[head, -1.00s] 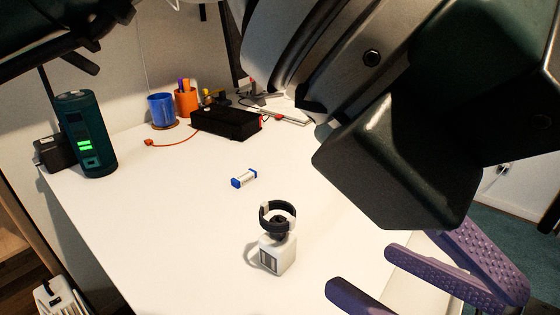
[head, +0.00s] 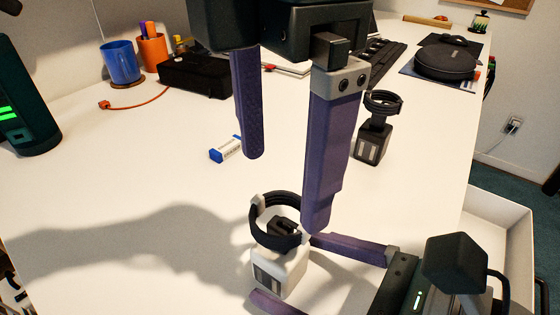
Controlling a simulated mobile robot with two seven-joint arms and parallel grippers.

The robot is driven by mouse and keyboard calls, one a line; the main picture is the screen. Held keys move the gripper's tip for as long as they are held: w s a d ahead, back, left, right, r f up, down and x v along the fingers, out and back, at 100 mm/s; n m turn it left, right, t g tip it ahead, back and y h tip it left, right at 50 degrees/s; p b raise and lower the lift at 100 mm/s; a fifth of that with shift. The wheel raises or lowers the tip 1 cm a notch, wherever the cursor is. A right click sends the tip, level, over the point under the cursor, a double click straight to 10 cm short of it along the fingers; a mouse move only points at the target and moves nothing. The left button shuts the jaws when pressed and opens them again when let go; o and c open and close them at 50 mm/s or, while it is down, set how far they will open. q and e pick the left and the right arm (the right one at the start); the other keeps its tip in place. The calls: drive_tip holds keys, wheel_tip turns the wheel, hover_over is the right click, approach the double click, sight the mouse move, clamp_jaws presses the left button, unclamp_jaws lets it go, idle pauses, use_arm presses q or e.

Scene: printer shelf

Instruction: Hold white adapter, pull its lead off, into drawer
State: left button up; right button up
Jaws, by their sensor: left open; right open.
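The white adapter (head: 272,277) stands upright on the white table in the lower middle. Its black coiled lead (head: 258,232) rises from a black plug on its top. My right gripper (head: 283,269) is open, low at the adapter, with one finger on its far right side and the other at its near left. I cannot tell whether they touch it. My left gripper (head: 286,190) is open and points down above the lead, its right fingertip close to the coil. An open white drawer (head: 503,210) shows at the right, its inside partly hidden.
A black adapter (head: 373,143) with a coiled lead stands behind, right of my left gripper. A blue-and-white battery-like item (head: 226,150) lies left of it. A black box (head: 195,75), blue cup (head: 120,62) and dark green device (head: 24,115) stand further back and left.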

sight(273, 212)
drive_tip(key=shift+x, duration=1.45)
drive_tip(key=shift+c, duration=0.4)
clamp_jaws()
use_arm(q)
drive_tip(key=shift+o, duration=0.6)
wheel_tip(273, 212, up, 5)
drive_tip(key=m, duration=0.6)
drive_tip(key=f, duration=1.1)
drive_tip(key=shift+a+f, duration=0.2)
drive_tip(key=shift+a, duration=0.05)
